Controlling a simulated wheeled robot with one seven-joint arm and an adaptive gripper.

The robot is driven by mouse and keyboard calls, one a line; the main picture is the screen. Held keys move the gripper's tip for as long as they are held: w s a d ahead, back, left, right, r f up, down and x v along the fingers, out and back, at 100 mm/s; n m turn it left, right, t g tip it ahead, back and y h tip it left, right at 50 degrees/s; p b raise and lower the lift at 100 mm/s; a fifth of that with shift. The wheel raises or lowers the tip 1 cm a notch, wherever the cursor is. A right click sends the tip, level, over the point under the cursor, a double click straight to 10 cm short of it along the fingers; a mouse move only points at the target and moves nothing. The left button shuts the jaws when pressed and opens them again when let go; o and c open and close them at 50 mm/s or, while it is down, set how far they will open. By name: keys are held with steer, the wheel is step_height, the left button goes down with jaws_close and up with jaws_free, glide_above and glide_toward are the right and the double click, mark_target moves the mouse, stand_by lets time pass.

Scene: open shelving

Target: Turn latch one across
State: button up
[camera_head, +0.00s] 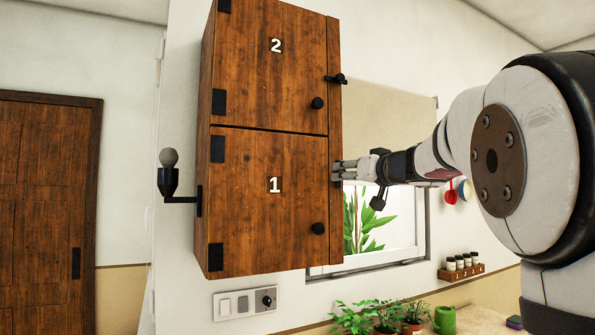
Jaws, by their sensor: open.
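A wooden wall cabinet has a lower door marked 1 (262,205) and an upper door marked 2 (262,60), both closed, each with a round black knob. A black latch (338,79) sits across the right edge beside door 2. My gripper (338,171) is at the cabinet's right edge beside door 1, pointing left, with its fingers open. Latch one is not clearly seen; the gripper covers that part of the edge. I cannot tell whether the fingers touch the cabinet or are around the latch.
A wall lamp (169,181) stands left of the cabinet. A switch panel (245,303) is below it. A window (380,225), a spice rack (461,271) and potted plants (385,316) are at the lower right. My arm fills the right side.

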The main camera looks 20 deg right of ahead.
steer(key=shift+w, duration=1)
jaws_close()
